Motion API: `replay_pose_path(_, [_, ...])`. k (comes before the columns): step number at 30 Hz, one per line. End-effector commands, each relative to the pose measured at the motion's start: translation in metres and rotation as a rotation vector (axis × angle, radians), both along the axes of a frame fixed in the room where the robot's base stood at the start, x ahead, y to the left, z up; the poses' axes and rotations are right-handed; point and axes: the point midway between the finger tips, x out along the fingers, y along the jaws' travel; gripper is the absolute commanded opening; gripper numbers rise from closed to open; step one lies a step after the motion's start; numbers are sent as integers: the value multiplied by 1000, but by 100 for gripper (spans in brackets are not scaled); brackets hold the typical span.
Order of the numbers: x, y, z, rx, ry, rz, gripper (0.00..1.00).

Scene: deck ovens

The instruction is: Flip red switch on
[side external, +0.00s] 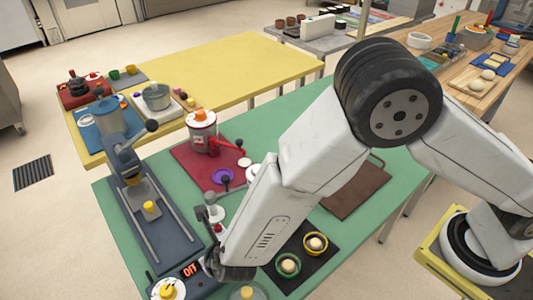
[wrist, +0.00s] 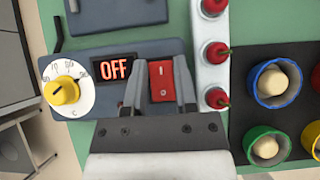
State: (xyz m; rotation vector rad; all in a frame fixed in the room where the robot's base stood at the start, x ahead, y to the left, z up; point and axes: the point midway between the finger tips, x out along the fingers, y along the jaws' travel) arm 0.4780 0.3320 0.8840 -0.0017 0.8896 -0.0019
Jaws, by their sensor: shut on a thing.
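The red switch (wrist: 161,82) is a rocker with a white mark, set in the blue-grey control panel (wrist: 116,132). The panel's small display (wrist: 115,68) reads OFF in orange; it also shows in the side view (side external: 190,269). My gripper (wrist: 160,75) points down over the panel, one finger on each side of the red switch, and is shut on it. In the side view the switch is hidden behind my gripper and wrist.
Left of the display is a yellow dial (wrist: 62,91) on a white scale. Close on the right runs a white strip with red knobs (wrist: 216,52). Beyond it, blue (wrist: 274,83) and green (wrist: 266,146) rings holding pale dough sit on a dark tray.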

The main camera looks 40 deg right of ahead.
Motion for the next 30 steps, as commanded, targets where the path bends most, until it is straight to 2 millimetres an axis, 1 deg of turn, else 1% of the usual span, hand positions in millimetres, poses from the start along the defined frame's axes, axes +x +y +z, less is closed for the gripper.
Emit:
replay_pose_path(11, [0, -1, -1, 0, 19, 0, 0])
replay_pose_path(12, [0, -1, -1, 0, 19, 0, 48])
replay_pose_path(14, [0, -1, -1, 0, 19, 0, 67])
replay_pose_path(15, [0, -1, 0, 1, 19, 1, 71])
replay_pose_path(25, [0, 0, 0, 2, 18, 1, 71])
replay_pose_path(30, [-4, 1, 5, 3, 17, 1, 71])
